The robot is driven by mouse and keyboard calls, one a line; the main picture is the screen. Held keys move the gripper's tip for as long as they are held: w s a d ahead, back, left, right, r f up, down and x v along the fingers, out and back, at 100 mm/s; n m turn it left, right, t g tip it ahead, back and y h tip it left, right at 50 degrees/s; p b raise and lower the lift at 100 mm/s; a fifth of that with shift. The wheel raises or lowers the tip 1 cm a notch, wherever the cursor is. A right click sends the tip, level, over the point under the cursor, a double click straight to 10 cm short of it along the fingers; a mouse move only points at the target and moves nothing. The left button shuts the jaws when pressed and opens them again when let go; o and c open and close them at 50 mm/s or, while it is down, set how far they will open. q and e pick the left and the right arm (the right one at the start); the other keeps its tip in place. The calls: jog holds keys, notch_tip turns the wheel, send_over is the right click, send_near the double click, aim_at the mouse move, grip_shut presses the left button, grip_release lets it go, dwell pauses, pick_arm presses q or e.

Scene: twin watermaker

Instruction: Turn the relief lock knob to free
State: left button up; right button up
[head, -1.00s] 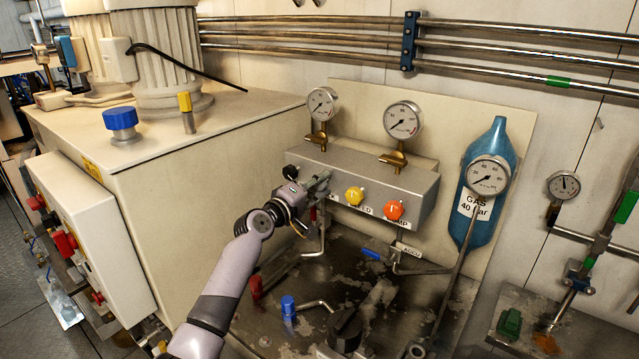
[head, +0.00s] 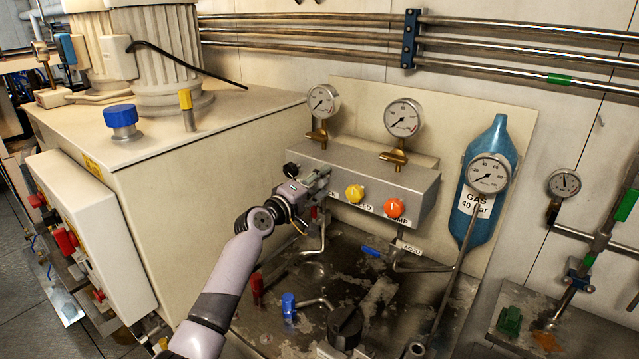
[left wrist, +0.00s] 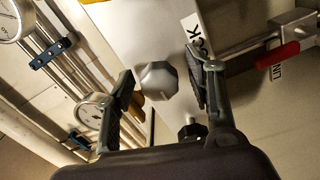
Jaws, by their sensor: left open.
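A grey faceted knob (left wrist: 157,82) shows in the left wrist view on a pale panel face, beside a label ending in "CK" (left wrist: 197,35). It appears to be the relief lock knob; its setting cannot be read. My left gripper (left wrist: 164,88) is open, with one finger on each side of the knob; contact is not clear. In the head view my left gripper (head: 314,186) is at the left end of the grey valve box (head: 370,180) and hides this knob. My right gripper is not in view.
A yellow knob (head: 355,194) and an orange knob (head: 394,208) sit right of my gripper on the box. A black knob (head: 291,170) is close to its left. Gauges (head: 402,118) stand above. Pipes and a blue lever (head: 370,252) lie below.

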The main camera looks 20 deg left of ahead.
pick_arm(q)
jog(key=shift+s, duration=0.1)
jog(key=v, duration=1.2)
